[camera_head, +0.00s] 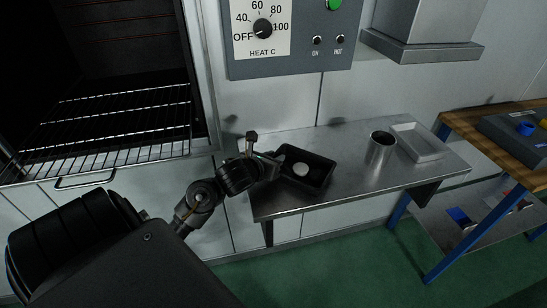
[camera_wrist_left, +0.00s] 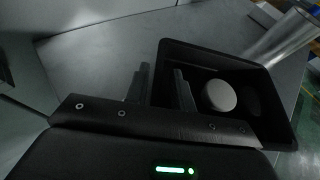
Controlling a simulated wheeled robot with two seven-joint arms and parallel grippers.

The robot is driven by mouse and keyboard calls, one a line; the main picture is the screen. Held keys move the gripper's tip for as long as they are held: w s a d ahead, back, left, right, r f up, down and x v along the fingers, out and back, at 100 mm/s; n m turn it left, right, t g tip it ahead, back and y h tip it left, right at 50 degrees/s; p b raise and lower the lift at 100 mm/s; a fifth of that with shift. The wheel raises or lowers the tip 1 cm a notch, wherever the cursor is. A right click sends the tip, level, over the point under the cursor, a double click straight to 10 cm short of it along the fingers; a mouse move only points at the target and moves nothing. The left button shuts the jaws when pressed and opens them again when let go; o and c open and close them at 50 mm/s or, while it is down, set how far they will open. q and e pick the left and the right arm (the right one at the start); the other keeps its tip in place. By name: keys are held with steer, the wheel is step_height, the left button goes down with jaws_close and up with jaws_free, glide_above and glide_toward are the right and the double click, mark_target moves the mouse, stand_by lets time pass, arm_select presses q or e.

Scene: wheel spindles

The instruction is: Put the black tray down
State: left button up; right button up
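The black tray (camera_head: 318,185) is a shallow open box on the left part of the steel table. It looks level and appears to rest on the tabletop. A round whitish piece (camera_head: 300,170) lies inside it, and it also shows in the left wrist view (camera_wrist_left: 219,95). My left gripper (camera_head: 272,158) is at the tray's left end. In the left wrist view, its two fingers (camera_wrist_left: 162,82) stand apart, one outside the tray's near wall (camera_wrist_left: 160,60) and one inside, with a visible gap between them. My right gripper is out of view.
On the steel table (camera_head: 350,147), a metal cylinder (camera_head: 379,150) and a pale shallow tray (camera_head: 424,143) stand to the right. An oven with a wire rack (camera_head: 110,125) is at the left. A control box (camera_head: 290,40) hangs above. A wooden-topped bench (camera_head: 480,130) is at right.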

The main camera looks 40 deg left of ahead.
arm_select(q)
steer(key=shift+r, duration=0.25)
steer(key=p+v, duration=0.1)
steer(key=v, duration=0.5)
steer(key=shift+s, duration=0.35)
steer(key=p+v, duration=0.3)
steer(key=v, duration=0.1)
steer(key=shift+w+d+r+p, duration=0.1)
steer(key=shift+d+r+p, duration=0.1)
steer(key=shift+p, duration=0.15)
steer(key=shift+s+r+p, duration=0.1)
steer(key=shift+s+p, duration=0.35)
steer(key=shift+p, duration=0.1)
steer(key=shift+s, duration=0.2)
